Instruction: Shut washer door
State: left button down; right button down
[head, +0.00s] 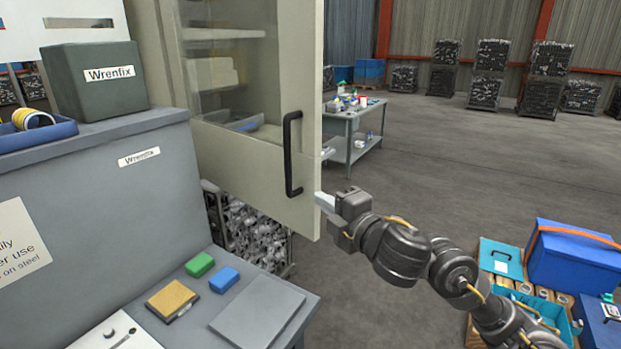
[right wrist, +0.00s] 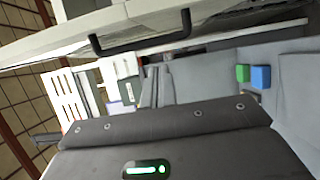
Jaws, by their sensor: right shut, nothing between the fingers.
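The washer door (head: 250,160) is a beige panel with a window and a black bar handle (head: 290,155). It stands open, swung out from the grey machine, in the head view. My right gripper (head: 325,202) is shut and empty. Its pale fingertips are at the lower free edge of the door, just right of the handle's lower end; I cannot tell whether they touch it. In the right wrist view the door (right wrist: 130,25) and handle (right wrist: 140,45) cross the top, beyond the dark gripper body. My left gripper is not in view.
A grey ledge (head: 262,310) holds a green block (head: 199,265), a blue block (head: 224,280) and a yellow sponge-like block (head: 172,300). Blue boxes (head: 572,262) stand at the lower right. A workbench (head: 345,115) is behind the door.

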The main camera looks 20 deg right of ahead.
aim_at(310, 178)
jog(key=b+x, duration=0.1)
jog(key=x, duration=0.9)
jog(key=shift+w+f, duration=0.1)
jog(key=shift+w, duration=0.15)
jog(key=d, duration=0.1)
jog(key=w+d+p, duration=0.1)
jog(key=d, duration=0.1)
jog(key=shift+w, duration=0.1)
jog(key=shift+w+d, duration=0.1)
jog(key=shift+d, duration=0.2)
jog(key=shift+w, duration=0.15)
